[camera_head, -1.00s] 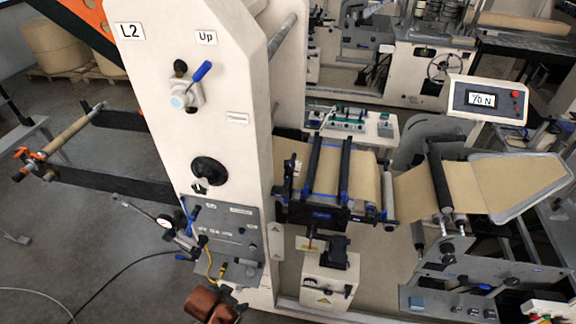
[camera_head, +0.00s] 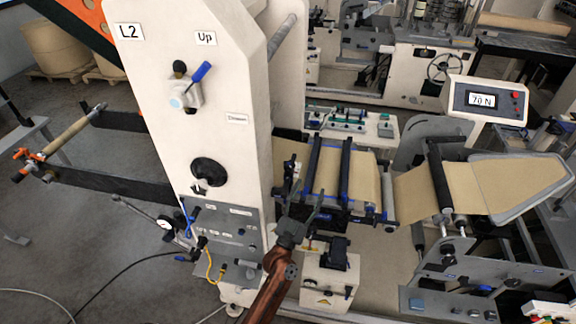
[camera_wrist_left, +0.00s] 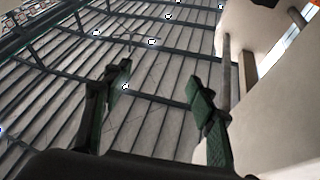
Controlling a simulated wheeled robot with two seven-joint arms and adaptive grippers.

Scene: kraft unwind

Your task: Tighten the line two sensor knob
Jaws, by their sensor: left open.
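The L2 machine (camera_head: 215,130) is a tall cream panel with an "L2" label (camera_head: 131,30). To its right is a roller unit (camera_head: 340,175) with blue-edged black bars over kraft web. I cannot single out the sensor knob with certainty; a small dark part (camera_head: 291,165) stands at the unit's left end. My left gripper (camera_head: 304,197) points up in front of that end, below the dark part, with its fingers apart. In the left wrist view the gripper (camera_wrist_left: 160,82) is open and empty. My right gripper is in neither view.
A cream box with a black top (camera_head: 330,275) stands below the roller unit. The panel's lower part has a grey control plate (camera_head: 225,225), a gauge (camera_head: 165,222) and a yellow hose (camera_head: 209,262). A display (camera_head: 482,100) reads 70 N.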

